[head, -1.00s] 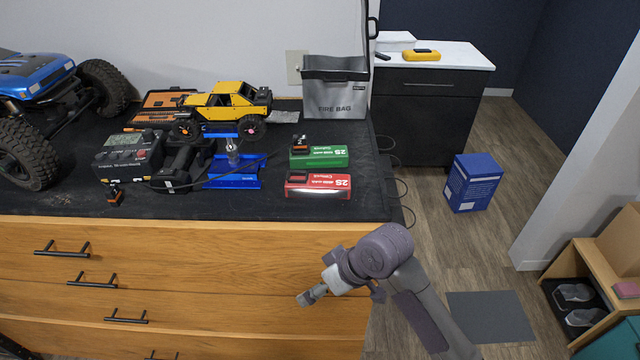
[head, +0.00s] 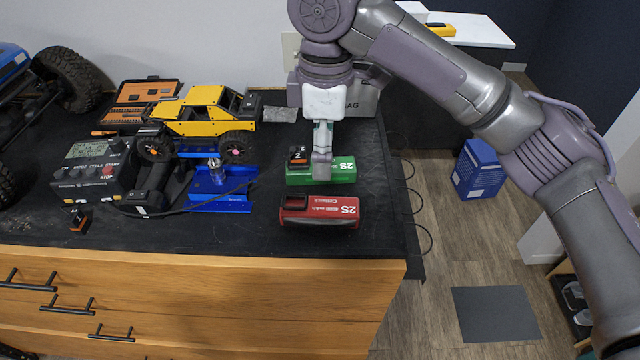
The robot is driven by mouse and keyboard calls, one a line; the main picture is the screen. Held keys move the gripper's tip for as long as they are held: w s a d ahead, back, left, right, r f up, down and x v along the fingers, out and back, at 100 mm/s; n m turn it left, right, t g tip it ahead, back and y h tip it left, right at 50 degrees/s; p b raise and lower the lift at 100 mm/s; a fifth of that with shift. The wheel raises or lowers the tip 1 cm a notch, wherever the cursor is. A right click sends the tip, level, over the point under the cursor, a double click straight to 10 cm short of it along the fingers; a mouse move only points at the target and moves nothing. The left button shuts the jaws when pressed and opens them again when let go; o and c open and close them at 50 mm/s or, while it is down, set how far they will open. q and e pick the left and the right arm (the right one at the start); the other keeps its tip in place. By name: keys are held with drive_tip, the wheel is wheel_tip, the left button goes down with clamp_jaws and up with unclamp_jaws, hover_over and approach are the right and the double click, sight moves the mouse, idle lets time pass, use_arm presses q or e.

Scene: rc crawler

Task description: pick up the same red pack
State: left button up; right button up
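The red pack (head: 322,218), marked 2S, lies flat on the dark mat near the front edge of the bench. The green pack (head: 334,176), also marked 2S, lies just behind it. My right gripper (head: 322,172) points down, with its fingertips in front of part of the green pack in the picture, behind the red pack. The fingers appear edge-on, so I cannot tell whether they are open or touch the green pack. Nothing covers the red pack. My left gripper is not in view.
A blue stand (head: 222,202), a charger (head: 97,172) and a yellow crawler (head: 200,115) are to the left. The grey fire bag (head: 365,100) is largely hidden behind my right arm. The mat in front of the red pack is clear.

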sight(319, 205)
drive_tip(key=f, duration=0.2)
drive_tip(key=s+f+p, duration=0.1)
drive_tip(key=shift+s+d+f, duration=0.1)
drive_tip(key=shift+s+f, duration=0.05)
drive_tip(key=shift+f, duration=0.25)
wheel_tip(319, 205, down, 3)
drive_tip(key=shift+r, duration=0.15)
drive_tip(key=shift+w+f, duration=0.25)
drive_tip(key=shift+f, duration=0.1)
drive_tip(key=shift+s+a+f+p, duration=0.1)
drive_tip(key=shift+a+f+p, duration=0.05)
drive_tip(key=shift+f+p, duration=0.4)
drive_tip(key=shift+s+a+f+p, duration=0.1)
drive_tip(key=shift+a+f+p, duration=0.05)
drive_tip(key=shift+f+p, duration=0.35)
wheel_tip(319, 205, down, 3)
drive_tip(key=shift+a+r, duration=0.1)
drive_tip(key=shift+r, duration=0.1)
drive_tip(key=shift+f, duration=0.35)
drive_tip(key=shift+c, duration=0.3)
drive_tip(key=c, duration=1.3)
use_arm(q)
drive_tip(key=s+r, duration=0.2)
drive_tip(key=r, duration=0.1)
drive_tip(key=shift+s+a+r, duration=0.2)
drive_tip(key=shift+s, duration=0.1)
use_arm(e)
clamp_jaws()
